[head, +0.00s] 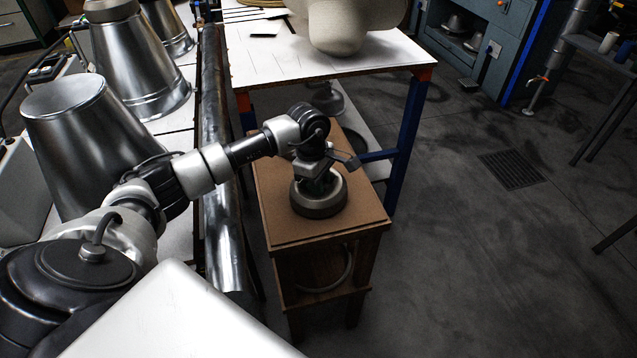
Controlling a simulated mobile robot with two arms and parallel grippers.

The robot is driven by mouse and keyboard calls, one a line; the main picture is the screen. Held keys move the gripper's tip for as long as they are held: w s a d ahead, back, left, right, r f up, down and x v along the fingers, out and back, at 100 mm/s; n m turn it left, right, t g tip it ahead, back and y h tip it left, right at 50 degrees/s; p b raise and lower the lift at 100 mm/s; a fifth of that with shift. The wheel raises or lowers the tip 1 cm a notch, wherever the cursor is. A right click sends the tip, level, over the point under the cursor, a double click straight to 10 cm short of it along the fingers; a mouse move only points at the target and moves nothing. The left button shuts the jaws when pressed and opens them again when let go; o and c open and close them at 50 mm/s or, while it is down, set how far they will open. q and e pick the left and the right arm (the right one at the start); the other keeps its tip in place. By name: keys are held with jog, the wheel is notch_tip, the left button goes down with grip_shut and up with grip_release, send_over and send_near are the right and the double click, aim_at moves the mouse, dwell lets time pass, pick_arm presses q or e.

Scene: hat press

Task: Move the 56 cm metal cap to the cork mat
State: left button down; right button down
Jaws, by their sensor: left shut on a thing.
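A round metal cap with a grey rim (332,205) is at the middle of the small wooden stand's brown top. The flat brown cork-coloured surface (280,228) covers that top and looks like the cork mat. My left gripper (318,184) points down over the cap and is shut on its upper part. The gripper hides much of the cap's top. The cap looks upright and is on or just above the brown surface; I cannot tell whether they touch. No size mark is readable. My right gripper is not in view.
Large metal cones (72,135) stand on the white bench at left, behind a shiny rail (219,150). A white table (290,65) with a pale felt form (336,28) stands behind the wooden stand (310,287).

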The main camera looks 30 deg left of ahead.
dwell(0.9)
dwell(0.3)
pick_arm(q)
jog(key=c, duration=1)
grip_release()
jog(key=shift+o, duration=0.2)
jog(key=shift+s+f, duration=0.1)
jog(key=shift+f, duration=0.1)
jog(key=shift+a+r+p, duration=0.15)
jog(key=shift+r+p, duration=0.85)
jog(key=shift+r, duration=0.95)
jog(key=shift+a+r+p, duration=0.15)
jog(key=shift+r+p, duration=0.8)
jog(key=shift+r, duration=1)
jog(key=shift+f, duration=0.1)
